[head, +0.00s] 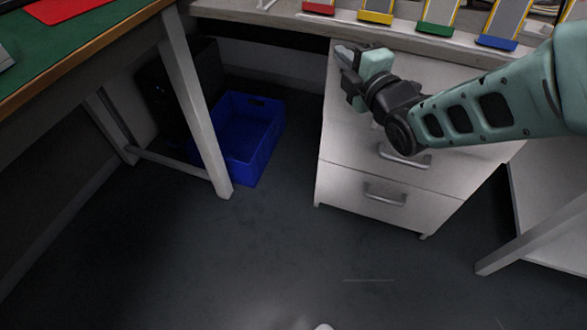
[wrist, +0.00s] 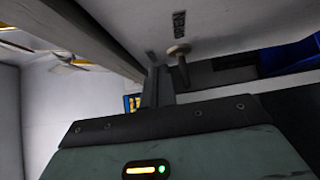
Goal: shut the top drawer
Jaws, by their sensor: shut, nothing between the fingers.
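The white drawer cabinet (head: 335,165) stands under the bench in the head view. Its top drawer front (head: 345,115) is largely covered by my arm, and I cannot tell how far it stands out. Lower handles show on a middle drawer (head: 405,157) and a bottom drawer (head: 385,194), both of which look flush. My gripper (head: 346,54) is shut and empty, high at the cabinet's upper left. In the wrist view, the gripper's fingers (wrist: 155,88) are close to a pale surface with a grey handle-like bar (wrist: 179,52); I cannot tell whether they touch.
A blue crate (head: 250,140) stands on the floor left of the cabinet, beside a green-topped table (head: 85,55) and its leg. Coloured trays (head: 375,14) stand on the bench above. A white table leg (head: 530,240) is at right. The floor in front is clear.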

